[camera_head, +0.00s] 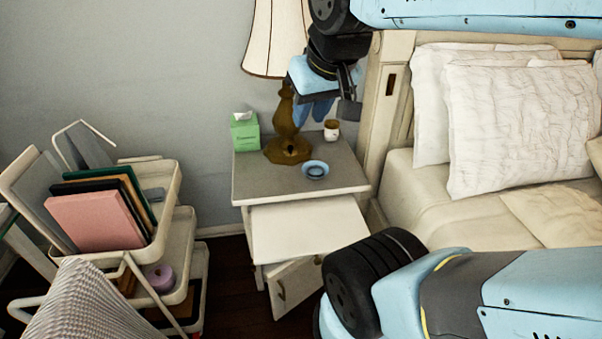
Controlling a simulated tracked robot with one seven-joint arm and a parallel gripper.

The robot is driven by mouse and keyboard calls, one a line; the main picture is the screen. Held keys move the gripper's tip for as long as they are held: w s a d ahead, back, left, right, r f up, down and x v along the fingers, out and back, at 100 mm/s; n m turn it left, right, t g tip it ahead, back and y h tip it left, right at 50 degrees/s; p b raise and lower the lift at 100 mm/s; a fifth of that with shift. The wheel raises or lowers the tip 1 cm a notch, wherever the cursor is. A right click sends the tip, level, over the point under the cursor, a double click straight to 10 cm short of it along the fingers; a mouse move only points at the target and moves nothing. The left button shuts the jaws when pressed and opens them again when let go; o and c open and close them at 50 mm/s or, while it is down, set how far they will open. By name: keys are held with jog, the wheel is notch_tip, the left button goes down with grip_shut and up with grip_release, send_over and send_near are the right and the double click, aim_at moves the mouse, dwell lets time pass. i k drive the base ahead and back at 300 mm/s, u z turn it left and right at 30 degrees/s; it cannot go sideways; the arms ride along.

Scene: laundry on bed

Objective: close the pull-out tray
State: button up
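The pull-out tray (308,226) is a pale flat board that sticks out from the front of the nightstand, below its grey top (252,181). The tray's visible surface is bare. My gripper (315,109) hangs above the back of the nightstand, in front of the lamp and well apart from the tray. My arm's large blue and black link covers the area right of the tray's front corner.
A lamp (287,140), green tissue box (244,131), small jar (331,130) and blue bowl (315,170) stand on the nightstand. Below the tray, a cabinet door (296,285) hangs ajar. A trolley (178,220) stands left, the bed (425,205) right. Dark floor shows between trolley and nightstand.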

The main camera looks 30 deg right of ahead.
aim_at(315, 227)
jog(key=z, duration=0.65)
jog(key=k, duration=0.8)
jog(key=u, duration=0.65)
